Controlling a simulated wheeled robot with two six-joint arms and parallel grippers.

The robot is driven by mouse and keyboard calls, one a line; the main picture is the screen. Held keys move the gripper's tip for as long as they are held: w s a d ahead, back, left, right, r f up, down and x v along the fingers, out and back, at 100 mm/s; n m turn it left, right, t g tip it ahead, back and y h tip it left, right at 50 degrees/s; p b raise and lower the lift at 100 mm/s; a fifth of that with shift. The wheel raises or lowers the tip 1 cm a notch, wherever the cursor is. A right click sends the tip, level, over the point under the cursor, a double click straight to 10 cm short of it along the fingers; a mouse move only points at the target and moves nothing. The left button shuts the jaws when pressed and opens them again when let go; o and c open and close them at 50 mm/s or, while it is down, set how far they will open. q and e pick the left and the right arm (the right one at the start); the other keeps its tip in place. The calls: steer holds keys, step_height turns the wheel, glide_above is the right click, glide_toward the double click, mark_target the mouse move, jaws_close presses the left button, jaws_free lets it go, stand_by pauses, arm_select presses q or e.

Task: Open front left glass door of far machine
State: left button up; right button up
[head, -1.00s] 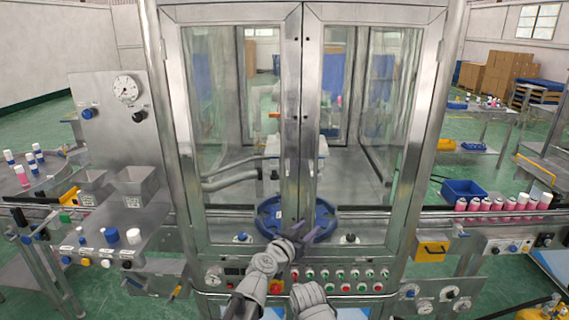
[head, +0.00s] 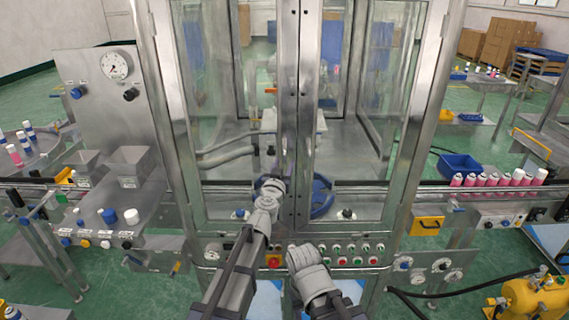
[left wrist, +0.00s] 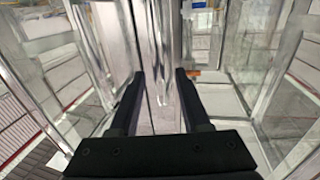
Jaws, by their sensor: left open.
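The far machine is a steel cabinet with a pair of glass front doors. The front left glass door (head: 225,125) is closed and meets the right glass door (head: 345,125) at the middle. My left gripper (left wrist: 160,74) is open in the left wrist view, its two dark fingers pointing at the machine. A vertical metal strip (left wrist: 158,40) at the door seam lies between the fingertips; I cannot tell whether they touch it. In the head view my left wrist hides the fingers in front of the door's lower inner corner. My right arm is low at the middle; its gripper does not show.
A blue ring-shaped part (head: 321,195) shows behind the glass. A button panel (head: 340,255) runs below the doors. Pink bottles (head: 495,179) stand on the conveyor at right. A gauge panel (head: 100,95) and hoppers (head: 130,165) are at left.

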arm_select(q)
steer(key=shift+w+d, duration=0.15)
steer(key=shift+w, duration=0.6)
steer(key=shift+c, duration=0.2)
jaws_close()
stand_by(0.8)
